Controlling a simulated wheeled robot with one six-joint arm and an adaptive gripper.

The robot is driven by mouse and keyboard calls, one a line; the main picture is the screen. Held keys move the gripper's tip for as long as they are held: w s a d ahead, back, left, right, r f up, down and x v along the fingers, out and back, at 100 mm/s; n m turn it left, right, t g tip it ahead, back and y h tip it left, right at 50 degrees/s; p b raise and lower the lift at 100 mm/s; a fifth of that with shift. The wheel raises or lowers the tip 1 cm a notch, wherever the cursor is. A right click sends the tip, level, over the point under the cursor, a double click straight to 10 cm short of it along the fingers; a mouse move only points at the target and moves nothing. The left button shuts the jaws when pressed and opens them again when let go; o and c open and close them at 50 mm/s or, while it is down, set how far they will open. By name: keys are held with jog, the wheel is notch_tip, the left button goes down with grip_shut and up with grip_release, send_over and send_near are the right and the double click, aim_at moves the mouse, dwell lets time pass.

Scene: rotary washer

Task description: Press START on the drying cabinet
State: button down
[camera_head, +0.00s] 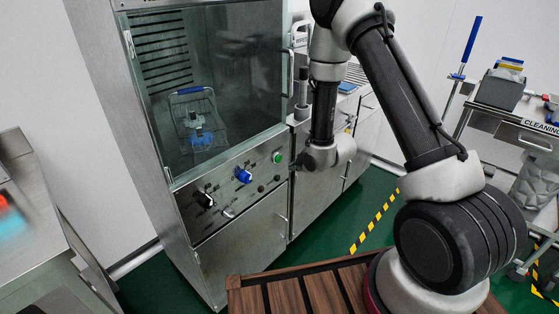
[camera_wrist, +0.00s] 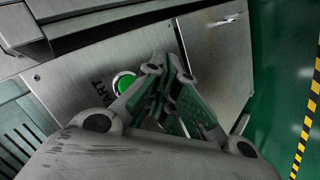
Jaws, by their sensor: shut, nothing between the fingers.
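The drying cabinet (camera_head: 221,240) is a tall steel cabinet with a glass door, shut, and a control panel (camera_head: 256,189) below it. The green START button (camera_head: 277,157) is at the panel's upper right. In the wrist view the green button (camera_wrist: 124,83) shows inside a pale ring, with lettering ending in "ART" beside it. My gripper (camera_head: 298,162) is just right of the button in the head view. In the wrist view my gripper (camera_wrist: 164,68) is shut and empty, its fingertips right of the button. Whether they touch the panel cannot be told.
The panel also carries a blue knob (camera_head: 243,175), a black knob (camera_head: 204,199) and a silver switch (camera_head: 228,212). A wire basket (camera_head: 199,120) is behind the glass. Steel counters (camera_head: 322,178) stand right of the cabinet. A slatted wooden platform (camera_head: 290,294) is in front.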

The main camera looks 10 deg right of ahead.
jog(key=shift+w+a, duration=0.45)
jog(key=shift+w, duration=0.2)
jog(key=shift+w+a, duration=0.45)
jog(key=shift+w, duration=0.2)
dwell(0.5)
jog(key=shift+w+a, duration=0.25)
jog(key=shift+w, duration=0.05)
jog(key=shift+w+a, duration=0.25)
jog(key=shift+w, duration=0.1)
dwell(0.7)
dwell(0.4)
jog(key=shift+s+d, duration=0.45)
jog(key=shift+s, duration=0.2)
jog(key=shift+s+d, duration=0.1)
jog(key=s+d, duration=0.1)
jog(key=s, duration=0.1)
jog(key=s+d, duration=0.1)
jog(key=s, duration=0.1)
jog(key=shift+d, duration=0.4)
